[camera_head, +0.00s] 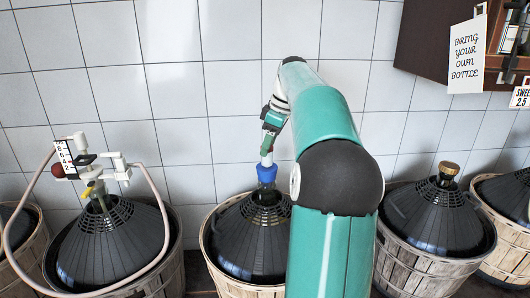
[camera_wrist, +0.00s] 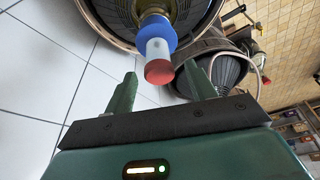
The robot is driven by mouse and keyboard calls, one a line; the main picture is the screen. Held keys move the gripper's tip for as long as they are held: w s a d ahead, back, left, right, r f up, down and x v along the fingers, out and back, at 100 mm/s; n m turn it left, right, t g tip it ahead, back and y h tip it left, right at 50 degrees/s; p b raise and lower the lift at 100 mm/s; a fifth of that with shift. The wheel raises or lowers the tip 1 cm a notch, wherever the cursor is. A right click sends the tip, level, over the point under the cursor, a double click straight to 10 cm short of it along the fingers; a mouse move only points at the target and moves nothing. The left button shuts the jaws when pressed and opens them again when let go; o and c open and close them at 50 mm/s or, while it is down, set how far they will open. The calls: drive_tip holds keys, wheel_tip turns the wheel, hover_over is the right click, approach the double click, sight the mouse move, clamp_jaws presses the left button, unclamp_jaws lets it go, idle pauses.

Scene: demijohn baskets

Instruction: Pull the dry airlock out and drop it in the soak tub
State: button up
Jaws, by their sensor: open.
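The airlock stands upright in the neck of the middle demijohn (camera_head: 250,238). It has a blue collar (camera_head: 267,174), a pale cylinder and a red cap. In the wrist view its blue collar (camera_wrist: 158,34), pale cylinder (camera_wrist: 158,50) and red cap (camera_wrist: 159,72) point toward my gripper. My gripper (camera_wrist: 162,84) is open, its two fingers on either side of the red cap's line, with the cap near the fingertips and no clear contact. In the head view my gripper (camera_head: 267,150) is just above the airlock, which partly hides behind it. I see no soak tub.
A left demijohn (camera_head: 110,245) carries a valve fitting (camera_head: 105,170) and a looping hose (camera_head: 158,195). A corked demijohn (camera_head: 435,218) stands in a basket at right, another at the far right edge. A cabinet with a hanging sign (camera_head: 466,55) is at upper right. Tiled wall lies close behind.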

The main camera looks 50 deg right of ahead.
drive_tip(key=shift+x, duration=1.95)
drive_tip(key=shift+w, duration=0.1)
drive_tip(key=c, duration=1.1)
drive_tip(key=shift+o, duration=0.2)
drive_tip(key=shift+r, duration=0.2)
drive_tip(key=shift+r, duration=0.35)
drive_tip(key=shift+r, duration=0.5)
